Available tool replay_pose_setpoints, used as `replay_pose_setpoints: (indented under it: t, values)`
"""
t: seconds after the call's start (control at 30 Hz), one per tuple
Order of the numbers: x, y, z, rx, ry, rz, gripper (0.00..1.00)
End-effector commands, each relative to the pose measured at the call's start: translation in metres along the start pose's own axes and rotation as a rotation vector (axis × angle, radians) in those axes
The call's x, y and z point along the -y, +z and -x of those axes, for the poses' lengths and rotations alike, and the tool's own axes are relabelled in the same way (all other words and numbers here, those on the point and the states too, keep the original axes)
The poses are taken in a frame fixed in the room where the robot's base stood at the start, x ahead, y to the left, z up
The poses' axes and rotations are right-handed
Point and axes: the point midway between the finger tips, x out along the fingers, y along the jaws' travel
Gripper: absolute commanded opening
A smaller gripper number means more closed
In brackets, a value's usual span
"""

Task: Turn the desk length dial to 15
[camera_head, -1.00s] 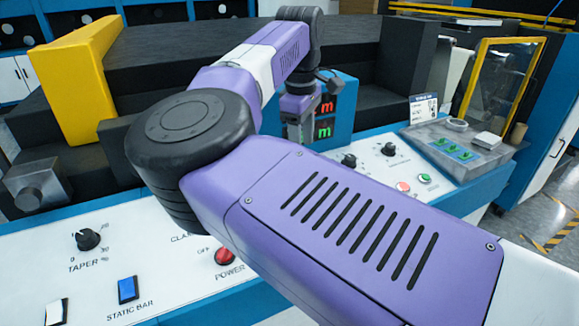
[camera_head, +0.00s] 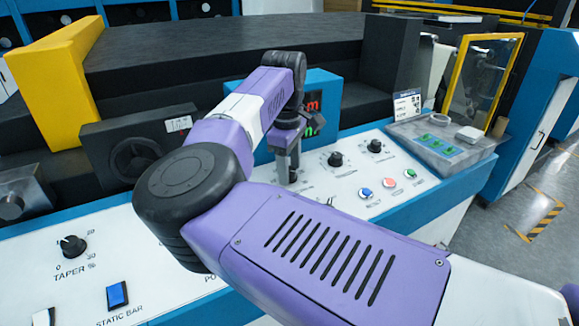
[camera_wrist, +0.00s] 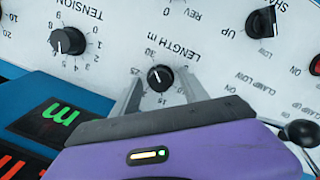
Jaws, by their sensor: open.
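The desk length dial (camera_wrist: 160,77) is a round black knob on the white panel, marked "LENGTH m", in the wrist view. A white pointer line shows on its top. The printed 30 is above it and the 15 below it in the picture; the exact setting is hard to read. My gripper (camera_wrist: 161,91) is open, with one grey finger on each side of the dial. I cannot tell whether either finger touches it. In the head view my gripper (camera_head: 289,178) is down close to the panel, and the dial is not clearly visible there.
The tension dial (camera_wrist: 68,41) is left of the length dial in the wrist view. The blue display box (camera_head: 322,95) stands behind my gripper. Other knobs (camera_head: 335,159) and coloured buttons (camera_head: 389,182) are to its right. The taper dial (camera_head: 73,246) is far left.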

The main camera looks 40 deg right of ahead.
Motion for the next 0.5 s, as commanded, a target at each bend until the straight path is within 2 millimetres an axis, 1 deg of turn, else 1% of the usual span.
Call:
replay_pose_setpoints:
  t: [0.03, 0.17, 0.2, 0.3, 0.5]
  values:
    - [0.0000, 0.0000, 0.0000, 0.000, 0.000, 0.000, 0.50]
    - [0.0001, 0.0000, 0.0001, 0.000, 0.000, 0.000, 0.24]
    - [0.0001, 0.0000, 0.0002, 0.000, 0.000, 0.000, 0.17]
    - [0.0001, 0.0000, 0.0002, 0.000, 0.000, 0.000, 0.00]
    - [0.0002, -0.0001, 0.0002, 0.000, 0.001, 0.008, 0.00]
